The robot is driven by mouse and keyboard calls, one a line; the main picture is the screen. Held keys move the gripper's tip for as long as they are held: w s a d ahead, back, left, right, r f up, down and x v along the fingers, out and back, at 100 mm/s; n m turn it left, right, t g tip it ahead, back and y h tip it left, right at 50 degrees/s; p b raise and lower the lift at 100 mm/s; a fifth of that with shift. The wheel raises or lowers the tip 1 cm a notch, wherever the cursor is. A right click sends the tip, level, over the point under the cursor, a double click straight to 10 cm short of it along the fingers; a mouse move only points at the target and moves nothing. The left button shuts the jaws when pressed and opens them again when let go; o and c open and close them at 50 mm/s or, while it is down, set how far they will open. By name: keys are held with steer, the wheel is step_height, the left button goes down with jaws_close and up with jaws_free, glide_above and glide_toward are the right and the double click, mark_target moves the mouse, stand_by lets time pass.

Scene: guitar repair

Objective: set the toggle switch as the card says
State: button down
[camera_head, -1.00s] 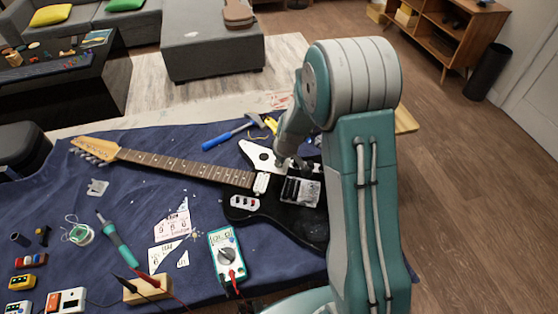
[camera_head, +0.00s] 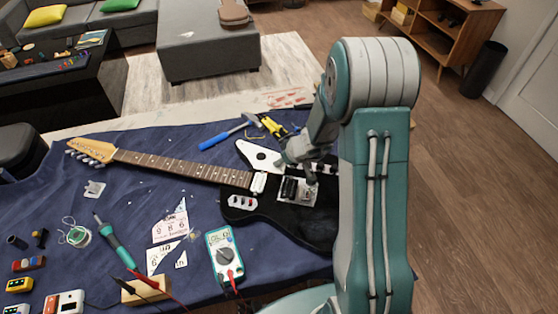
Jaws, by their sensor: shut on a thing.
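A black electric guitar (camera_head: 310,225) with a white pickguard piece (camera_head: 262,157) lies on the blue cloth, its neck pointing left. My gripper (camera_head: 309,172) is low over the guitar body, near the metal bridge plate (camera_head: 301,192). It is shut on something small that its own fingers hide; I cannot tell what. I cannot make out the toggle switch; it may be behind my gripper. Torn printed paper pieces (camera_head: 170,228) with digits lie left of the guitar's body. A sheet with red print (camera_head: 289,97) lies at the back. I cannot tell which is the card.
A blue-handled hammer (camera_head: 228,133) and a yellow tool (camera_head: 273,126) lie behind the guitar. My arm hides the cloth's right side.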

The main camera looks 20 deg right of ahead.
steer(key=shift+s+d+f+t+y, duration=0.1)
steer(key=shift+s+f+t+y, duration=0.1)
steer(key=shift+y, duration=0.25)
steer(key=shift+s+d+f+t+y, duration=0.1)
steer(key=shift+t+y, duration=0.1)
steer(key=shift+y, duration=0.25)
steer(key=c, duration=0.7)
jaws_free()
steer(key=shift+w+r, duration=0.1)
steer(key=shift+r, duration=0.1)
steer(key=shift+d+r, duration=0.25)
steer(key=shift+r, duration=0.05)
steer(key=v, duration=1.1)
steer(key=shift+s+a, duration=0.1)
steer(key=shift+s, duration=0.15)
